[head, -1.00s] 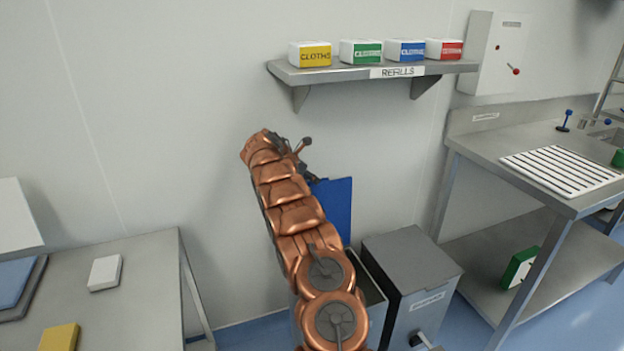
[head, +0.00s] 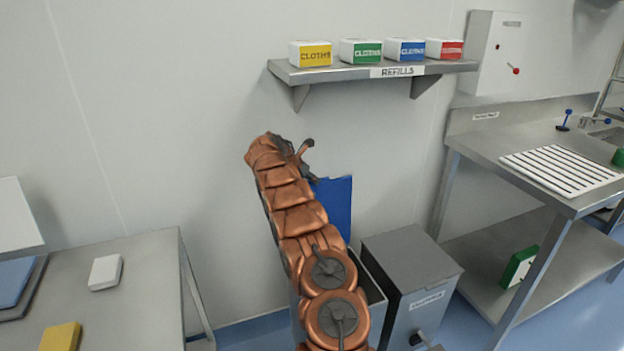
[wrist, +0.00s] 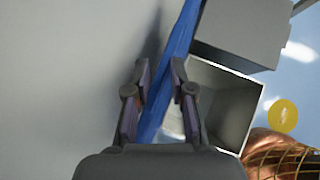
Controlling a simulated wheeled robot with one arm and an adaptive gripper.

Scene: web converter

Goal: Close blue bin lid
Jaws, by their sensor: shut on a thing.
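The blue lid (head: 336,205) stands upright, raised at the wall side of its open bin (head: 374,284). My arm hides part of the lid and bin in the head view. In the wrist view the lid (wrist: 181,42) runs edge-on between the two fingers of my gripper (wrist: 160,80), and the open bin mouth (wrist: 228,98) shows to its right. My gripper is shut on the lid. In the head view my gripper (head: 307,163) is at the lid's upper left, mostly hidden behind my arm.
A grey closed bin (head: 412,262) stands right beside the open one. A shelf (head: 340,73) with cloth boxes is on the wall above. A steel table (head: 140,280) is at left and a steel bench (head: 490,160) at right. The wall is close behind the lid.

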